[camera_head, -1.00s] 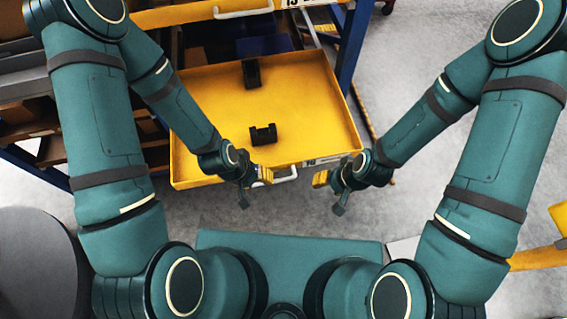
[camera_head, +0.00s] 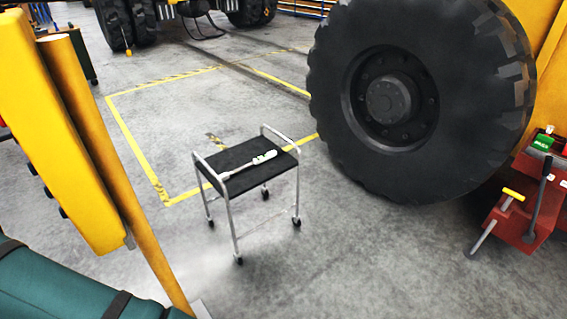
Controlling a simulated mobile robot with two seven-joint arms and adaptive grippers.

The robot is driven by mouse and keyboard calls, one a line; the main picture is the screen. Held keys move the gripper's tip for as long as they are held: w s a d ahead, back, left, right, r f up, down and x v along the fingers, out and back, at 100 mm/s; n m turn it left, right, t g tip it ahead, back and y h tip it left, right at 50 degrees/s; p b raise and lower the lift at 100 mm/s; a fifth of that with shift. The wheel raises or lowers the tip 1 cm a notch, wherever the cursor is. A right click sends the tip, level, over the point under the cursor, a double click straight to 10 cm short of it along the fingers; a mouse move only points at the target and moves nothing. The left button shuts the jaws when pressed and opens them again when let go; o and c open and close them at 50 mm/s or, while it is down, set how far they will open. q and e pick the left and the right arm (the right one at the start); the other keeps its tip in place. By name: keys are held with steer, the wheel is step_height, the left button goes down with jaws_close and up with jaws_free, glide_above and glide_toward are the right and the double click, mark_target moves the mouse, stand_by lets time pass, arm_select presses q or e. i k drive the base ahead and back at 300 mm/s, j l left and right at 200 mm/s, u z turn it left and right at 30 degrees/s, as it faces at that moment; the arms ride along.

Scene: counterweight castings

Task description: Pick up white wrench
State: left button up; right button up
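The white wrench (camera_head: 247,164) lies on the black top of a small wheeled cart (camera_head: 236,154) near the middle of the head view. It is long and thin, slanting from lower left to upper right, with a thicker end at the right. Neither gripper shows in the view now.
A huge black tyre (camera_head: 340,130) stands right of the cart. A yellow post and panel (camera_head: 70,140) block the left foreground. A red machine with levers (camera_head: 520,210) stands at the right. Yellow floor tape (camera_head: 132,137) marks a clear area behind the cart.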

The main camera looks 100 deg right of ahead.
mark_target(260, 158)
steer(key=k+z, duration=0.1)
steer(key=z, duration=2.9)
steer(key=i+l, duration=0.2)
steer(key=i, duration=0.25)
steer(key=i+l, duration=0.2)
steer(key=i, duration=0.25)
steer(key=i+l, duration=0.25)
steer(key=i, duration=0.2)
steer(key=i+l, duration=0.2)
steer(key=i, duration=0.25)
steer(key=i+l, duration=0.2)
steer(key=i, duration=0.3)
steer(key=i+l, duration=0.2)
steer(key=i, duration=0.25)
steer(key=l+z, duration=0.05)
